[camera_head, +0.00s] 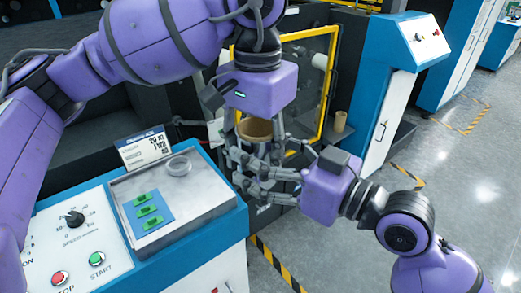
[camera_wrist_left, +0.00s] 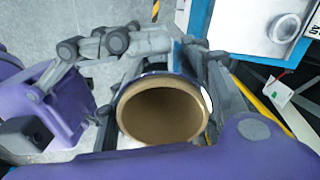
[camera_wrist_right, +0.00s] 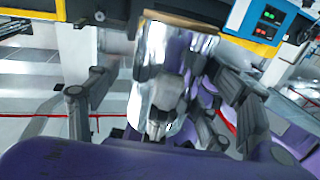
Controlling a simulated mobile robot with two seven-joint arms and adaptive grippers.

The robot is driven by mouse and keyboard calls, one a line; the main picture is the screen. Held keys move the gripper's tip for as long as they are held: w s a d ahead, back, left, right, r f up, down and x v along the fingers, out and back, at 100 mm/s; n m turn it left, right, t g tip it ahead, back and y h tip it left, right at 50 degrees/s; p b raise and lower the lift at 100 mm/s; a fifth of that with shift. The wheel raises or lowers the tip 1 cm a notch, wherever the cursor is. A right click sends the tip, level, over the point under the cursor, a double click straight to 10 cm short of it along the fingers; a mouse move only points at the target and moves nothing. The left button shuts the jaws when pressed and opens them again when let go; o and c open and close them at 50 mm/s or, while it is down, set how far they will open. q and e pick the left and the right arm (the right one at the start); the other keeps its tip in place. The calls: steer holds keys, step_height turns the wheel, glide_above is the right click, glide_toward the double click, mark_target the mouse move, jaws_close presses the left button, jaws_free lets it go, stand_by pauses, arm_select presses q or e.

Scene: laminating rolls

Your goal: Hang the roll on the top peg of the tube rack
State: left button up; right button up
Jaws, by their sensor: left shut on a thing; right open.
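The roll is a shiny clear-film cylinder with a tan core; its top end (camera_head: 256,128) shows in the head view. My left gripper (camera_head: 254,150) comes down from above and is shut on it. In the left wrist view I look into the hollow core (camera_wrist_left: 163,112), with fingers on both sides. My right gripper (camera_head: 268,168) is open, close to the roll from the right. In the right wrist view the glossy roll (camera_wrist_right: 165,75) stands between its spread fingers. Crossing fingers hide the roll's lower part in the head view. I cannot clearly identify the tube rack or its top peg.
A yellow-framed clear panel (camera_head: 328,88) stands behind the grippers, with a short tan tube (camera_head: 340,122) to its lower right. The control console (camera_head: 85,245), with buttons and a grey tray (camera_head: 205,198), is at the lower left. Open grey floor (camera_head: 480,180) lies to the right.

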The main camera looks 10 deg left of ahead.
steer(key=shift+w+a, duration=0.15)
steer(key=shift+a, duration=0.2)
steer(key=shift+c, duration=0.4)
steer(key=shift+d, duration=0.1)
steer(key=c, duration=1.2)
arm_select(q)
steer(key=o, duration=1.2)
steer(key=shift+s, duration=0.1)
arm_select(e)
steer(key=shift+w, duration=0.1)
steer(key=shift+c, duration=0.3)
arm_select(q)
steer(key=shift+o, duration=0.7)
arm_select(e)
steer(key=shift+w+d, duration=0.1)
